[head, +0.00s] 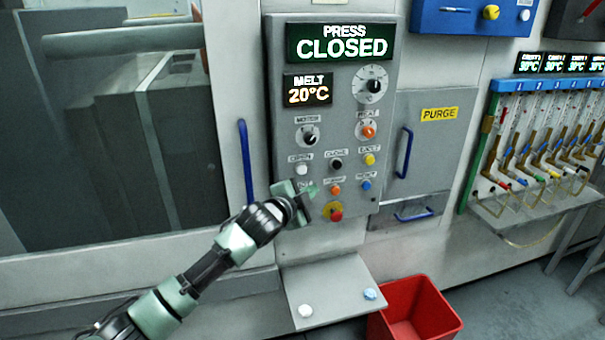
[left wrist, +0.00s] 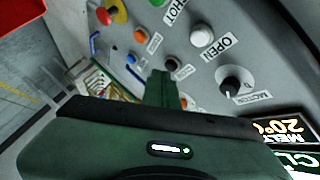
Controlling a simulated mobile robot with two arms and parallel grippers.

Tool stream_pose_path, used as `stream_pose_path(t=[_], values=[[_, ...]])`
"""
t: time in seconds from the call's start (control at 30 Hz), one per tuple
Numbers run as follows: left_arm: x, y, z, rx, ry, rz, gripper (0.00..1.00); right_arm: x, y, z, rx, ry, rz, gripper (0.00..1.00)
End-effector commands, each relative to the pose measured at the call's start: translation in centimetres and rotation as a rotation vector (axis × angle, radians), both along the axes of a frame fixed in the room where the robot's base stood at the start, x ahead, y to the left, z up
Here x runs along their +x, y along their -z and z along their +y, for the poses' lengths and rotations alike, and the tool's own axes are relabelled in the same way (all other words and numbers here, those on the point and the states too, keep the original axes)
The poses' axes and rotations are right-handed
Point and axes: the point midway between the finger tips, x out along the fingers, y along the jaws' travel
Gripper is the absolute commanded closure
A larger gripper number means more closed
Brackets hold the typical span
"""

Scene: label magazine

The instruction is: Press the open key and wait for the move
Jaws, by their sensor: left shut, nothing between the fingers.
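The grey control panel (head: 345,60) carries a display reading PRESS CLOSED (head: 341,44). The white open key (head: 302,169) sits under its OPEN label at the panel's left, and it also shows in the left wrist view (left wrist: 202,36). My left gripper (head: 312,190) is shut and empty just below the open key, in front of the lower keys; its fingers show in the left wrist view (left wrist: 162,90). From these views I cannot tell its gap to the panel. The black close key (head: 336,164) is right of the open key. My right gripper is not in view.
A second display reads MELT 20°C (head: 307,90). A red emergency knob (head: 335,213) sits low on the panel. A small shelf (head: 335,285) below holds a white piece and a bluish piece. A red bin (head: 420,305) stands on the floor. A blue handle (head: 246,165) is left of the panel.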

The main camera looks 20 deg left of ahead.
Motion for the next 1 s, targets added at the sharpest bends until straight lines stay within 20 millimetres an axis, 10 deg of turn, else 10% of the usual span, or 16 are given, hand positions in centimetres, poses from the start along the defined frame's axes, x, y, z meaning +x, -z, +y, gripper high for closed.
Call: stream_pose_path(t=[0.4,1.0], values=[[4.6,0.0,3.1,0.001,-0.001,0.0,1.0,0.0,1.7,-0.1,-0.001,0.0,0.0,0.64],[5.5,0.0,3.8,0.0,-0.001,0.0,1.0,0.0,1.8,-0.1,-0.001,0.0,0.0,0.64]])
